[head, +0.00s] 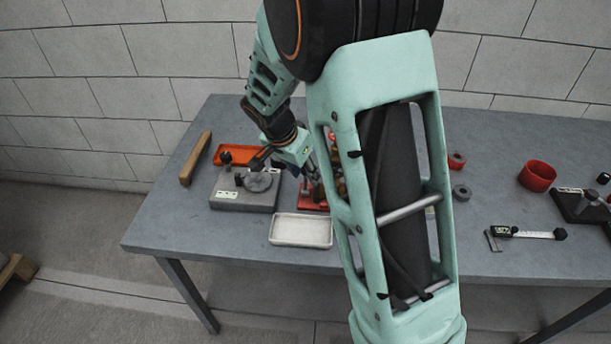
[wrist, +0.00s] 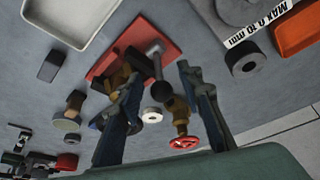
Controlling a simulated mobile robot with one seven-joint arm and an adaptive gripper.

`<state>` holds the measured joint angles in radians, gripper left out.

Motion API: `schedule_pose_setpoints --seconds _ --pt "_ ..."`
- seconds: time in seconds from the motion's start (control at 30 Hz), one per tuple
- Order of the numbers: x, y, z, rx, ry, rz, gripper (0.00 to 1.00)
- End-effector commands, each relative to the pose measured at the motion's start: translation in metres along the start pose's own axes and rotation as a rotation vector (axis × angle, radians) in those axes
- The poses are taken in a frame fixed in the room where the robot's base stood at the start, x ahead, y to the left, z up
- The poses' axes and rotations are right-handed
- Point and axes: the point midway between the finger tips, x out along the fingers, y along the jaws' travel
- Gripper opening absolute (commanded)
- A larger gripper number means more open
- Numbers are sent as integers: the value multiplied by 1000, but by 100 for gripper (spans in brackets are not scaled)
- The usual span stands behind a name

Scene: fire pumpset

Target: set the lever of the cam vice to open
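The cam vice appears to be the fixture on a red base plate (head: 312,196), partly hidden behind my arm in the head view. In the wrist view its red plate (wrist: 112,62) carries brass-coloured parts and a grey post. A lever with a black ball knob (wrist: 158,89) points toward the camera. A brass fitting with a red handwheel (wrist: 184,143) shows close by. My gripper (wrist: 158,78) is open, its two blue fingers on either side of the knob in the picture. I cannot tell whether either finger touches it. The lever's set position is not clear.
A grey block fixture (head: 243,195) and an orange tray (head: 232,154) stand left of the red base. A pale tray (head: 301,231) lies in front. A red ring (head: 537,176), a gauge-like tool (head: 530,234) and a black-based device (head: 580,208) are at the right.

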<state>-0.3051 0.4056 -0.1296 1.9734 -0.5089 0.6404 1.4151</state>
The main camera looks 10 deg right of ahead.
Motion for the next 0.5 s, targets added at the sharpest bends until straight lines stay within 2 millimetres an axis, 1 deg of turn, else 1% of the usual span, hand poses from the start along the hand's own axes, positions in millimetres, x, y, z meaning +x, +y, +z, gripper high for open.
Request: schedule_pose_setpoints --seconds 0.03,0.2,0.47,0.5 --pt "7 0 0 1 -1 2 34" --pt "16 0 0 0 0 0 34" --pt "17 0 0 1 0 -1 34" --pt "17 0 0 1 0 -1 31"
